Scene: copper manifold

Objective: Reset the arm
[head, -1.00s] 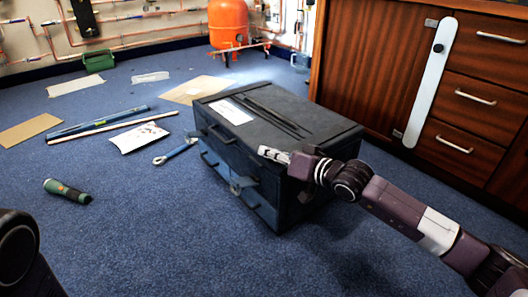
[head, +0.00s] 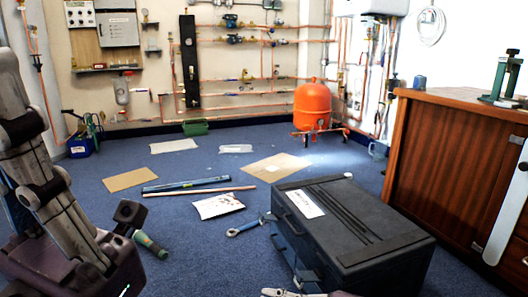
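My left arm stands large and close at the left edge, with grey jointed parts above a purple block. A small dark block sticks out on its right side. I cannot make out fingertips or whether the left gripper is open or shut. Only a small light grey tip of my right gripper (head: 280,292) shows at the bottom edge, in front of the black toolbox (head: 365,225). The rest of it is cut off, so its opening and any contact with the toolbox cannot be judged.
A wooden cabinet (head: 440,165) stands right. An orange tank (head: 312,103) is at the back below copper pipes.

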